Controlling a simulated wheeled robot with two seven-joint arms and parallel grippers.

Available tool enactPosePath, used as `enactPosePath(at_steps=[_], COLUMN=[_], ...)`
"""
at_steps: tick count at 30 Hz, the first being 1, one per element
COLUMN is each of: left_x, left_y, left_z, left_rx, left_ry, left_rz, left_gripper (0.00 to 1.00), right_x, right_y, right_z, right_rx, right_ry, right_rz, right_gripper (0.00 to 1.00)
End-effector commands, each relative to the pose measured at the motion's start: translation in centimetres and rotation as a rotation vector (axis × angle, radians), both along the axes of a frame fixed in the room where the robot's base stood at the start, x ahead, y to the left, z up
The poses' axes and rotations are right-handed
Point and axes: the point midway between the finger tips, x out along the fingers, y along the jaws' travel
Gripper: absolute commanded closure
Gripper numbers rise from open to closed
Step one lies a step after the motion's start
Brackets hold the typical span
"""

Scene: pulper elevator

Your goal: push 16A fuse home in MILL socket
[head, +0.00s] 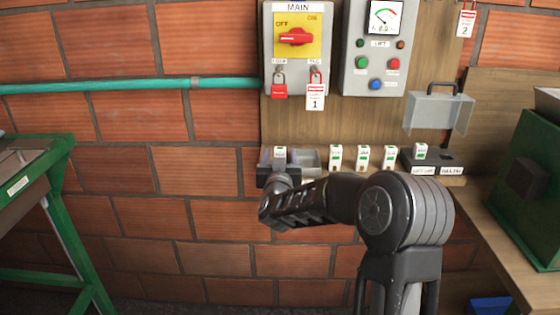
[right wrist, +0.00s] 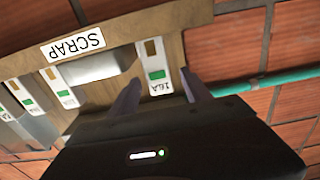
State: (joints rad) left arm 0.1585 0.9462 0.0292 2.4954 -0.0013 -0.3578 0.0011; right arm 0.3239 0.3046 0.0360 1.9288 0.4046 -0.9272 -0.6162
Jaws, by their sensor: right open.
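A white fuse with a green band, marked 16A in the right wrist view (right wrist: 155,70), stands at the left end of the wooden shelf (head: 455,182). My right gripper (right wrist: 160,92) is open, with a finger on either side of this fuse; contact cannot be told. In the head view the fuse (head: 280,152) shows just behind the gripper. A black fuse block (head: 434,160) stands at the shelf's right end with two labels too small to read surely. A white-and-green fuse (head: 420,150) stands at its left side. My left gripper is not in view.
A grey tray (head: 308,158) is beside the 16A fuse, near a SCRAP label (right wrist: 73,45). Several more fuses (head: 362,155) stand along the shelf. A raised grey cover (head: 438,112) is above the block. MAIN (head: 297,45) and LIFT (head: 372,60) panels hang above.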

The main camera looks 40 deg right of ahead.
Motion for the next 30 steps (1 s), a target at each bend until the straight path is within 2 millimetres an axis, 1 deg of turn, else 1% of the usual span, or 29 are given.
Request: enactPosePath(at_steps=[2, 22, 30], left_x=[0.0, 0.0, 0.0], left_y=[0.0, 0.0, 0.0], left_z=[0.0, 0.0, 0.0], left_rx=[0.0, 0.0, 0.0], left_ry=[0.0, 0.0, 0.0], left_rz=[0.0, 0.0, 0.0], left_gripper=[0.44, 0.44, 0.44], right_x=[-0.01, -0.01, 0.0], right_y=[0.01, 0.01, 0.0], right_z=[0.01, 0.0, 0.05], right_rx=[0.0, 0.0, -0.001], right_ry=[0.0, 0.0, -0.001], right_rz=[0.0, 0.0, 0.0], right_gripper=[0.45, 1.0, 1.0])
